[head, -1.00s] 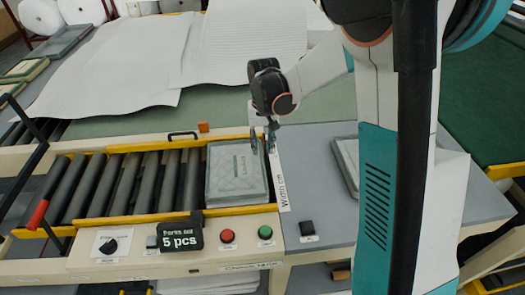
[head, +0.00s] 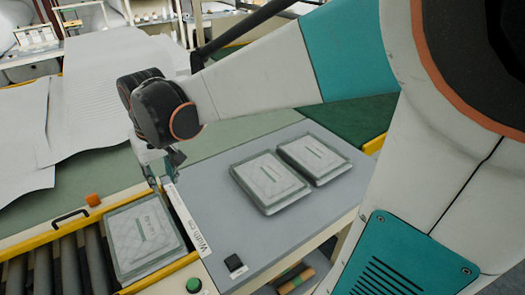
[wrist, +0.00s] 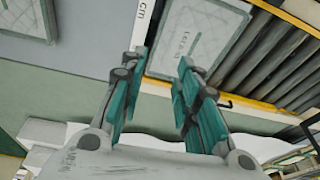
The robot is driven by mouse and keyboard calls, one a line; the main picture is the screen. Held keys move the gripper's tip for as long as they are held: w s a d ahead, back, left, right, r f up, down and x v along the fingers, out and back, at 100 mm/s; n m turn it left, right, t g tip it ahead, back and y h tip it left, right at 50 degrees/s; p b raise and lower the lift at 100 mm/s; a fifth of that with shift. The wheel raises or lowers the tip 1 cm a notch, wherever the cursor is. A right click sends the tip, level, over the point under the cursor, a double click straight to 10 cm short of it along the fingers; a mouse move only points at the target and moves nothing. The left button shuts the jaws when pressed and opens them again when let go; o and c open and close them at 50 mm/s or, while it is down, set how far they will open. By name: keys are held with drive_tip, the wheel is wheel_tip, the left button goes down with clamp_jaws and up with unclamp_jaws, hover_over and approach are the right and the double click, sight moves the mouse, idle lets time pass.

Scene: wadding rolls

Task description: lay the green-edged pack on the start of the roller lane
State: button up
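A pale pack with a grey-green edge (head: 142,238) lies flat on the dark rollers at the right end of the roller lane, against the width ruler. It also shows in the wrist view (wrist: 196,42). My gripper (head: 161,182) is at the pack's far right corner, beside the ruler. In the wrist view my gripper (wrist: 162,62) has its two teal fingers spread with nothing between them, and the pack lies beyond them. Whether a finger touches the pack, I cannot tell. Two similar packs (head: 270,182) (head: 314,158) lie side by side on the grey table.
The lane has yellow side rails (head: 32,243). An orange block (head: 93,199) and a black handle stand at its far side. White sheets (head: 100,90) cover the bench behind.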

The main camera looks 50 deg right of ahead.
drive_tip(key=s+r+n+t, duration=0.1)
drive_tip(key=s+t, duration=0.3)
drive_tip(key=s, duration=1.1)
drive_tip(key=shift+s+r+t, duration=0.15)
drive_tip(key=shift+r+t, duration=0.1)
drive_tip(key=shift+t, duration=0.05)
idle(0.4)
